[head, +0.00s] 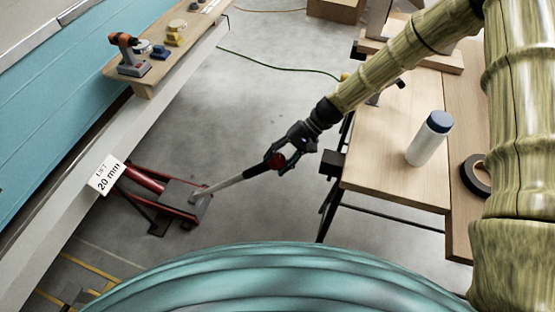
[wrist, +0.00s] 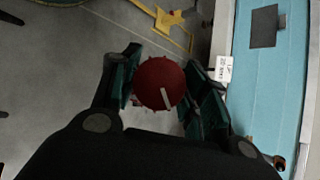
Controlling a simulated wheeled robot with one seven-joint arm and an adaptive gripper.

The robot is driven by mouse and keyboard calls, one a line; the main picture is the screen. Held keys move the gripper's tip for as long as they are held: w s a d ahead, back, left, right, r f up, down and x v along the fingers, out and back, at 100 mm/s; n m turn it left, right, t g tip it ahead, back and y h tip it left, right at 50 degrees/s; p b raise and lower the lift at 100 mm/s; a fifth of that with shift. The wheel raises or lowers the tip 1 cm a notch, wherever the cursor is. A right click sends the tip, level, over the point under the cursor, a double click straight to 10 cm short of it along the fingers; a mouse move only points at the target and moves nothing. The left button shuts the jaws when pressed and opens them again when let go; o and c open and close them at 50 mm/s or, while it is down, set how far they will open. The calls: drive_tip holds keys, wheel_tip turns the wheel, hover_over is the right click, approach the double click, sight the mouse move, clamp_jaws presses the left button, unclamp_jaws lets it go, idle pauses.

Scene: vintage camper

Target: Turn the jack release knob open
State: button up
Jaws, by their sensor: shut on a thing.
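The jack (head: 165,200) is red with a grey body and stands on the floor beneath the camper's white edge. A pale metal handle (head: 228,184) slants up from it to the right. The red release knob (head: 276,160) is at the handle's upper end. In the wrist view the round knob (wrist: 160,84) shows a pale line pointing down and slightly right. My gripper (head: 285,153) is shut on the knob, with a dark green finger on each side of it in the wrist view (wrist: 158,92).
A label (head: 107,176) reading "LIFT 20 mm" is on the camper edge. A wooden workbench (head: 400,140) with a white bottle (head: 428,140) and black tape roll (head: 477,175) stands right. Open floor lies between.

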sight(278, 158)
drive_tip(key=shift+d+f, duration=0.1)
idle(0.3)
drive_tip(key=o, duration=1)
wheel_tip(278, 158, up, 10)
drive_tip(key=shift+r, duration=0.1)
idle(0.3)
